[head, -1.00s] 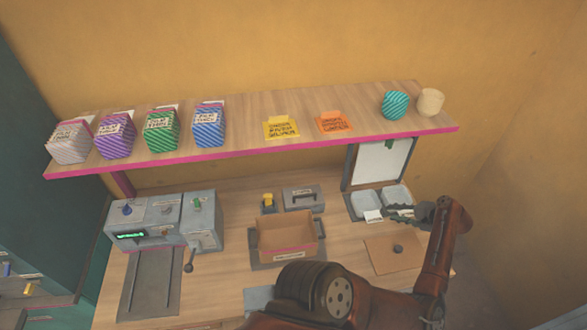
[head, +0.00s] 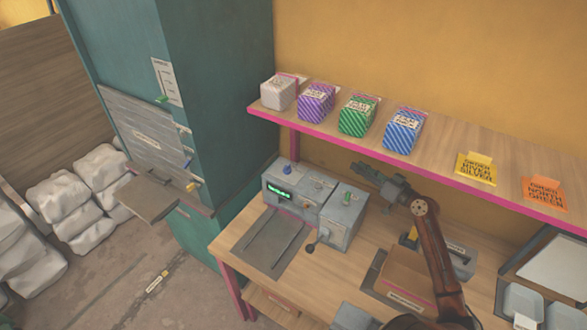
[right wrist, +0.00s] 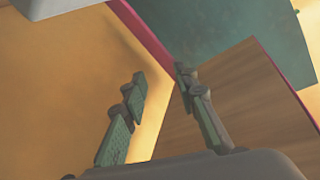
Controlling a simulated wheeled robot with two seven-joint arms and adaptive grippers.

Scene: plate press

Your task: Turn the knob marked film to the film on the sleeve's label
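The grey machine (head: 318,208) stands on the bench, with a lit green display (head: 280,191). My right gripper (head: 364,181) is above and behind the machine's right side, apart from both knobs. In the right wrist view its fingers (right wrist: 160,80) are spread and empty. No sleeve is clearly identifiable. My left gripper is out of view.
The pink-edged shelf (head: 480,168) above holds several striped boxes, a yellow card (head: 475,167) and an orange card (head: 544,193). A teal cabinet (head: 215,90) stands left, with white sacks (head: 62,205) beyond.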

